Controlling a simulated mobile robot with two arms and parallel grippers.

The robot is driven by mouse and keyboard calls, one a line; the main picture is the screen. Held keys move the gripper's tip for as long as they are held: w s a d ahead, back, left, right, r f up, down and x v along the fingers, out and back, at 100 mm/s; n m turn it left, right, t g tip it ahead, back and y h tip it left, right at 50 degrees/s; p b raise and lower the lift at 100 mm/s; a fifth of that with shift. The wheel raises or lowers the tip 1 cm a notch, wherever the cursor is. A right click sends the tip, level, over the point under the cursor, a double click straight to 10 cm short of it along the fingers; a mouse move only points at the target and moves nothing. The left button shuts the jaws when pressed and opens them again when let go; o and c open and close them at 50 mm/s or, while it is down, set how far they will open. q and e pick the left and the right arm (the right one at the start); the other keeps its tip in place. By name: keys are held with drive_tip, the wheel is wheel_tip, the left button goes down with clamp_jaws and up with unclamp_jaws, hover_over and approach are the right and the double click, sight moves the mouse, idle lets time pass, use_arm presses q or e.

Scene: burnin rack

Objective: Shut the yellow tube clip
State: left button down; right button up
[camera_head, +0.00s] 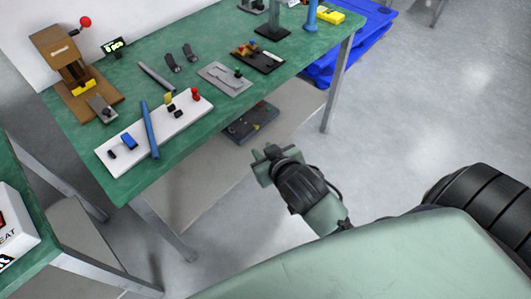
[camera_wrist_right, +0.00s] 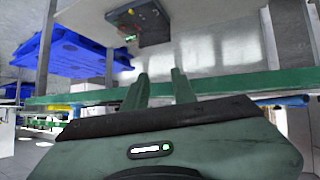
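A white board (camera_head: 184,126) lies on the green workbench. A small yellow piece (camera_head: 168,98) stands up near its back edge and looks like the yellow tube clip, raised; it is too small to be sure. A blue-grey tube (camera_head: 149,128) lies across the board, left of the yellow piece. A blue clip (camera_head: 129,141) and a red one (camera_head: 195,94) are also on the board. My right gripper (camera_head: 264,163) is empty, in front of the bench and right of the board. In the right wrist view its two fingers (camera_wrist_right: 158,88) are apart. My left gripper is out of view.
A wooden fixture (camera_head: 62,52) with a red knob stands at the back left of the workbench (camera_head: 128,78). A grey plate (camera_head: 228,79) and a black tray lie right of the board. A dark box (camera_head: 252,121) sits on the lower shelf. Blue pallets (camera_head: 350,35) stand behind.

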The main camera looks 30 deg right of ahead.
drive_tip(key=shift+s+f, duration=0.25)
drive_tip(key=shift+s, duration=0.1)
